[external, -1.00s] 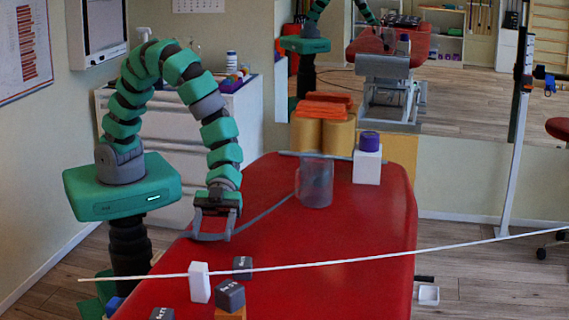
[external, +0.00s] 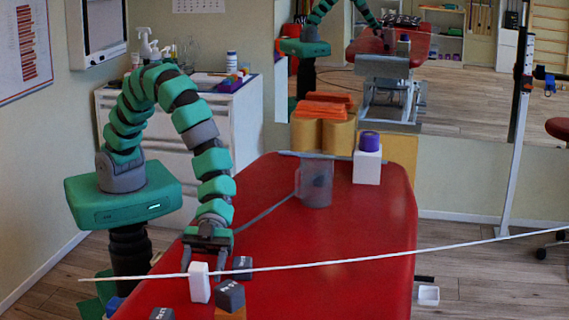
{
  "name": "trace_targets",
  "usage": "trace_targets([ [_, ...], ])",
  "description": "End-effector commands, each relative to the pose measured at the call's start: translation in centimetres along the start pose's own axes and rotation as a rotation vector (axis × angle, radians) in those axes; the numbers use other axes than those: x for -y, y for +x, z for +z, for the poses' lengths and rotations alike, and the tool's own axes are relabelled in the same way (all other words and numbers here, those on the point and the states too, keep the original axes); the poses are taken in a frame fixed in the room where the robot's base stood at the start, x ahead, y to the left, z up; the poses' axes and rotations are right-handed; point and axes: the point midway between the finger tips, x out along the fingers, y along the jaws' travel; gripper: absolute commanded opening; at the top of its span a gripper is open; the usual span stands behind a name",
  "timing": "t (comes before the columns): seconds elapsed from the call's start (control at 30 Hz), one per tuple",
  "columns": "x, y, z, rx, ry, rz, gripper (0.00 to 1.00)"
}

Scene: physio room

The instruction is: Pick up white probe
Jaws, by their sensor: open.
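A white upright block (external: 199,285), which looks like the white probe, stands on the red treatment table (external: 330,230) near its front left. My gripper (external: 202,270) is open and points down. Its two fingers are just behind and above the block's top, one to each side in the picture. I cannot tell whether they touch it. Nothing is held between the fingers.
A thin white line (external: 340,261) crosses the table at the block. Dark weights (external: 230,295) stand close on the right, with another dark block (external: 242,266) behind. A clear beaker (external: 316,185) and a white box (external: 367,167) stand farther back.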

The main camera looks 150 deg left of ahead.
Motion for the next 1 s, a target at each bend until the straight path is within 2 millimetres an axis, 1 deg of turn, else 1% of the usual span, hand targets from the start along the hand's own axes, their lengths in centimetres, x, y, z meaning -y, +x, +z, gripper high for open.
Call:
trace_targets([
  [0.03, -0.2, 1.0, 0.2, -0.002, 0.003, 0.003, 0.6],
  [0.17, -0.1, 2.5, 0.0, -0.004, 0.004, 0.003, 0.6],
  [0.23, -0.1, 2.8, -0.1, -0.004, 0.003, 0.002, 0.6],
  [0.4, -0.1, 2.8, -0.2, -0.003, 0.002, 0.001, 0.6],
  [0.43, -0.1, 2.8, -0.2, -0.003, 0.002, 0.001, 0.57],
  [0.47, -0.1, 2.8, -0.2, -0.003, 0.002, 0.001, 0.49],
  [0.5, -0.1, 2.8, -0.1, -0.003, 0.002, 0.001, 0.38],
  [0.57, -0.1, 2.7, -0.1, -0.003, 0.002, 0.001, 0.21],
  [0.6, -0.1, 2.7, -0.1, -0.003, 0.002, 0.001, 0.1],
  [0.63, -0.1, 2.7, -0.1, -0.003, 0.002, 0.001, 0.07],
  [1.0, 0.0, 2.6, -0.4, -0.003, 0.002, 0.001, 0.07],
])
